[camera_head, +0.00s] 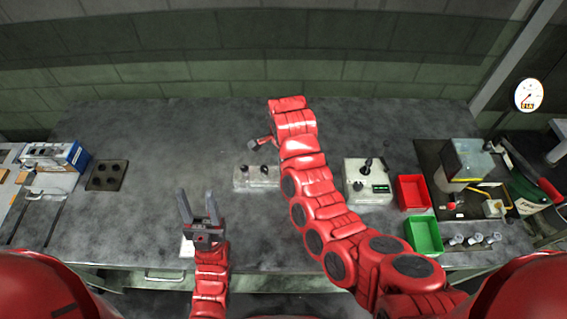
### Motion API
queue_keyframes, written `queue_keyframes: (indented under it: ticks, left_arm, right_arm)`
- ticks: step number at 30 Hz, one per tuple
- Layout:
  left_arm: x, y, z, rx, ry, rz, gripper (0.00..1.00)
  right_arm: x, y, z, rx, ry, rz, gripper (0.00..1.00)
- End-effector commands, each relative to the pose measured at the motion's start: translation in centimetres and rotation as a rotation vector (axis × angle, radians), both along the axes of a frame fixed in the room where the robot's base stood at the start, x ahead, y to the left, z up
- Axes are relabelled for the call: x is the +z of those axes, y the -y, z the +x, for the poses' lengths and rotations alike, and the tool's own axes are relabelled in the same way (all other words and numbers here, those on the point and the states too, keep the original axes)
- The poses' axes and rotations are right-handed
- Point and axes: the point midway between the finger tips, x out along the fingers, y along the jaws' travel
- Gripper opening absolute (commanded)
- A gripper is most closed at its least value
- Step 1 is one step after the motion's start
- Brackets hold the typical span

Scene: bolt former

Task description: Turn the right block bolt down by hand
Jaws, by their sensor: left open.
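A pale block (242,184) stands on the grey bench, left of my right arm. Dark bolt heads (252,170) show on top of it; the arm hides its right end, so I cannot tell how far down the right bolt sits. My right arm reaches over the bench past the block. A small red and grey end piece (258,144), seemingly part of my right gripper, shows just behind the block; its jaws are not clear. My left gripper (197,196) is open and empty, fingers pointing away from me, in front and left of the block.
A control box (354,194) with a joystick, a red bin (411,192) and a green bin (424,236) stand to the right. A machine (468,160) stands beyond them. A dark plate with holes (107,175) lies at left. The bench between it and the block is clear.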

Motion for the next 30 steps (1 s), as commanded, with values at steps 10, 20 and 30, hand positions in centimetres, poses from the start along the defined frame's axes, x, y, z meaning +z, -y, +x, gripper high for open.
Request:
queue_keyframes:
  ticks: [10, 20, 30]
  left_arm:
    - [0.0, 0.0, 0.0, 0.0, 0.0, 0.0, 0.5]
    - [0.6, 0.0, 0.0, 0.0, 0.0, 0.0, 0.5]
    - [3.6, 0.0, 0.0, 0.0, 0.0, 0.0, 0.5]
  right_arm:
    - [0.2, 0.0, 0.2, 0.0, 0.006, 0.001, 0.6]
    - [1.0, 0.1, 0.1, -0.001, 0.002, 0.001, 0.6]
    - [7.0, 0.1, 0.2, -0.001, 0.004, 0.002, 0.6]
